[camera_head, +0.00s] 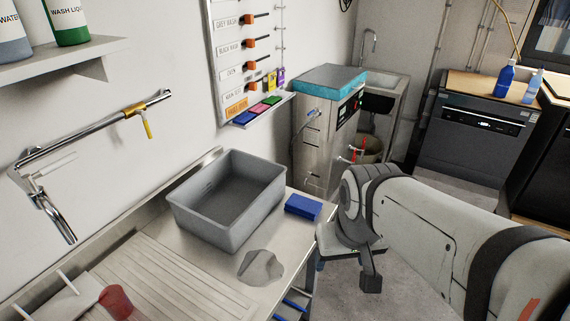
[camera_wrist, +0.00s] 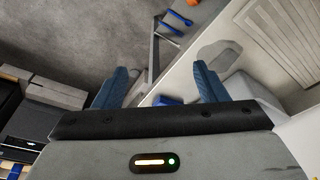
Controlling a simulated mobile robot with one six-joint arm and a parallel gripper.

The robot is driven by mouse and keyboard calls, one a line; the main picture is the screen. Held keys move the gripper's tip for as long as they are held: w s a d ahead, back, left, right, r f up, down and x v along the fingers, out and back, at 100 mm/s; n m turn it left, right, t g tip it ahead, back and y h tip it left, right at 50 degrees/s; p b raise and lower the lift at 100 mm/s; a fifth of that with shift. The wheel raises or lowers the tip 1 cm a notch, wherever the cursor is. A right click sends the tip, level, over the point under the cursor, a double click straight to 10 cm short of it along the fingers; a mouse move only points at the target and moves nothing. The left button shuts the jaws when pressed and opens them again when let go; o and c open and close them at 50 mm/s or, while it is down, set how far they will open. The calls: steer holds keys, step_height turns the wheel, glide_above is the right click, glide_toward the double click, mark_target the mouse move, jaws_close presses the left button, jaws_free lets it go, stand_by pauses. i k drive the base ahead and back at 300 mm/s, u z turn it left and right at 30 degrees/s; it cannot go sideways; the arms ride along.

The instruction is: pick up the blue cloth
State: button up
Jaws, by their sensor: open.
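The blue cloth (camera_head: 303,207) lies as a small folded block on the metal counter (camera_head: 215,270), to the right of the grey tub. In the wrist view a blue patch that looks like the cloth (camera_wrist: 167,100) shows low between my fingers, partly hidden by the gripper body. My gripper (camera_wrist: 161,80) is open, with its two blue fingers apart and nothing held between them. In the head view my arm reaches in from the right, and its end is beside the counter's right edge, to the right of the cloth and apart from it.
A grey tub (camera_head: 228,200) stands on the counter left of the cloth. A grey puddle-like patch (camera_head: 260,266) lies in front of it. A red cup (camera_head: 116,301) is at the lower left. A metal cabinet (camera_head: 325,145) stands behind. Floor shows right of the counter.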

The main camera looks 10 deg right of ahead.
mark_target(299, 205)
steer(key=k, duration=1.75)
steer(key=z, duration=0.75)
steer(key=i, duration=2.55)
steer(key=u, duration=1.1)
steer(key=i, duration=0.4)
steer(key=u, duration=0.2)
steer(key=k, duration=0.65)
steer(key=u, duration=0.25)
steer(key=i, duration=0.65)
steer(key=z, duration=0.15)
